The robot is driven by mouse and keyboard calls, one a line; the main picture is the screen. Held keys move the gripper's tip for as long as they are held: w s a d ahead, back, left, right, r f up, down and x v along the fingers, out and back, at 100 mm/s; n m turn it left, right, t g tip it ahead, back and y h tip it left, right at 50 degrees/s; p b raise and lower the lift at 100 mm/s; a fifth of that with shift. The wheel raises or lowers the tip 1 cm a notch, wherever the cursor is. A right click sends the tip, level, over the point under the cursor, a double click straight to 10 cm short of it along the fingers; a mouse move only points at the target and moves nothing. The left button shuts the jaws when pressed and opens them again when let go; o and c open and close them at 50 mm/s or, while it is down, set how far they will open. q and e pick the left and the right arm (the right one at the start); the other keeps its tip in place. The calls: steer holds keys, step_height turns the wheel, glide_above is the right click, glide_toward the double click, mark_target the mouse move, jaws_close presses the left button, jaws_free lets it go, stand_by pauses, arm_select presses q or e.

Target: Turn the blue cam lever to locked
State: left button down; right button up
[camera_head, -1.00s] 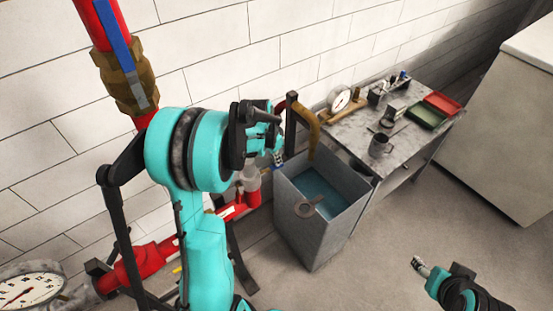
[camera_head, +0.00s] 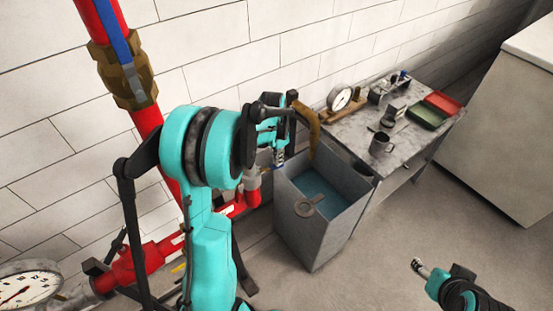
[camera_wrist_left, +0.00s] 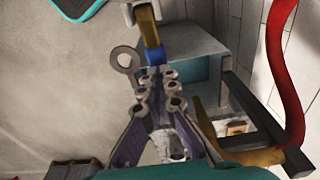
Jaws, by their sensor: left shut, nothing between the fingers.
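In the head view a long blue lever (camera_head: 116,40) lies along the red upright pipe, across a brass hex fitting (camera_head: 122,80), at upper left. In the wrist view a small blue piece (camera_wrist_left: 154,56) with a brass-coloured part above it sits just beyond the fingertips; I cannot tell whether this is the cam lever or whether the fingers touch it. My left gripper (camera_head: 279,156) is shut and empty, beside the bin's back left corner; its fingers also show in the wrist view (camera_wrist_left: 155,86). My right gripper (camera_head: 421,266) is at lower right, its jaws too small to read.
A grey open bin (camera_head: 315,225) with a ring-shaped part (camera_head: 308,205) on its rim stands below the left gripper. A bench (camera_head: 400,155) behind it holds a gauge, mug and trays. A red pipe (camera_head: 135,265) and dial gauge (camera_head: 25,290) are at lower left. The floor in front is clear.

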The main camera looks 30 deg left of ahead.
arm_select(q)
steer(key=shift+w+f+g+b, duration=0.15)
steer(key=shift+f+g+b, duration=0.45)
steer(key=shift+f+b, duration=0.7)
steer(key=shift+b, duration=0.15)
steer(key=shift+f+b, duration=0.5)
steer(key=shift+b, duration=0.25)
steer(key=shift+f+b, duration=0.55)
steer(key=shift+b, duration=0.1)
steer(key=s+f+g+b, duration=0.1)
steer(key=b, duration=0.1)
steer(key=s+a+f+g+y+b, duration=0.1)
steer(key=shift+f+g+b, duration=0.3)
steer(key=shift+f+b, duration=0.05)
steer(key=shift+s, duration=0.1)
